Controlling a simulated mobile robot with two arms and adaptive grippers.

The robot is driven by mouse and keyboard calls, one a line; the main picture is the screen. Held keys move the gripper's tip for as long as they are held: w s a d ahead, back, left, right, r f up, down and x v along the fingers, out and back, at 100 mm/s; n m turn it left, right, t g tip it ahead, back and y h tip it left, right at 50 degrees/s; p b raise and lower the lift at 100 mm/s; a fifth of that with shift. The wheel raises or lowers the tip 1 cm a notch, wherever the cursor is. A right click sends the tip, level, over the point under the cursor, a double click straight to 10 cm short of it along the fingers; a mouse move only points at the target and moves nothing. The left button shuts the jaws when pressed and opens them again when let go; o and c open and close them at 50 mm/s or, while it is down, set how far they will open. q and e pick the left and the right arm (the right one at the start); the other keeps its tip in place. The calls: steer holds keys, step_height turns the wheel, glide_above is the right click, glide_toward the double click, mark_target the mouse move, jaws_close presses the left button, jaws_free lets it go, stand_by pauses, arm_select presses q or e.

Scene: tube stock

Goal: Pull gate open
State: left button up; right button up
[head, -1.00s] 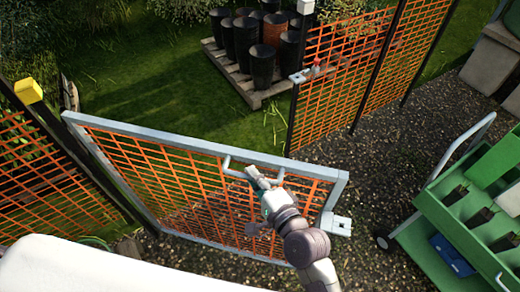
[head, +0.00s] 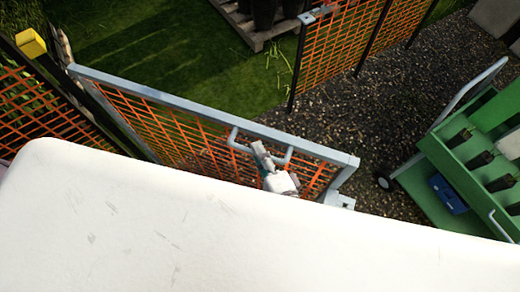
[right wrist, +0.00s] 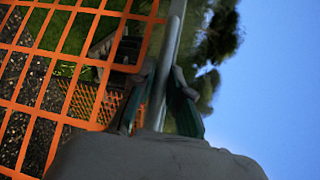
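The gate (head: 175,99) has a grey metal frame filled with orange mesh. In the head view it stands ajar, its free end swung toward me and away from the dark latch post (head: 298,65). A grey loop handle (head: 232,139) sits on its upper rail. My right gripper (head: 262,153) is at the handle. In the right wrist view its two teal-padded fingers (right wrist: 160,92) lie on either side of a grey bar (right wrist: 173,40) and appear closed on it. The gate's lower part is hidden behind a pale surface. My left gripper is in no view.
A green cart (head: 432,190) with black pots and a blue box (head: 449,194) stands on gravel at the right. Gravel (head: 345,122) lies clear between gate and fence. A yellow-capped post (head: 31,43) is at the hinge side. A pallet of dark pots is at the top.

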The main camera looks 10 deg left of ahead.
steer(key=o, duration=0.3)
steer(key=v, duration=1.2)
